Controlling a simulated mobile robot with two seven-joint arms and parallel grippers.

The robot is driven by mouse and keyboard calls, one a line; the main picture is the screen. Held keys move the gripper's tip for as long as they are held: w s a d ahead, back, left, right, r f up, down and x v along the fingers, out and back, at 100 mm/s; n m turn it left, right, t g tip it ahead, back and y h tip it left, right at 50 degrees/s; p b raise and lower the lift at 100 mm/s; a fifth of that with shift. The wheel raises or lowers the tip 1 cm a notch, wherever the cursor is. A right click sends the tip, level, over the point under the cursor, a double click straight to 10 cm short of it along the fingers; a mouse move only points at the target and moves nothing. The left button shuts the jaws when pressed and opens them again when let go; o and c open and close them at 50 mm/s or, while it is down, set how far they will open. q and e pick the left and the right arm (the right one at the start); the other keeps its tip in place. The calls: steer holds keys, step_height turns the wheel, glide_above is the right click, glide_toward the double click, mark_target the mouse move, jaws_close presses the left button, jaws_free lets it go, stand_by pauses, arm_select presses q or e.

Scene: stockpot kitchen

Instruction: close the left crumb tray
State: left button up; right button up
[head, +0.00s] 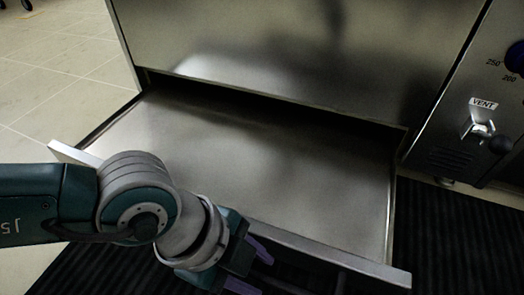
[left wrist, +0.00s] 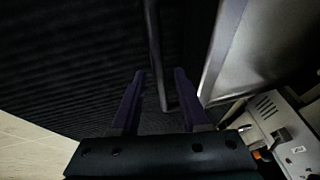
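The left crumb tray (head: 250,165) is a flat metal drawer, pulled well out from under the steel front of the appliance. Its front edge (head: 385,272) runs across the lower part of the head view, and the tray's metal also shows at the right in the left wrist view (left wrist: 228,45). A dark bar handle (left wrist: 154,45) is on the tray's front. My left gripper (head: 255,270) is in front of the tray's front edge. In the left wrist view its two purple fingers (left wrist: 158,75) are apart, with the handle appearing between them; contact cannot be told. My right gripper is not in view.
The steel appliance front (head: 300,50) rises behind the tray. A panel with a VENT lever (head: 480,128) and a dark knob stands at the right. A black ribbed mat (head: 455,235) covers the floor in front; pale tiles (head: 50,90) lie at the left.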

arm_select(q)
jaws_close()
stand_by(1.2)
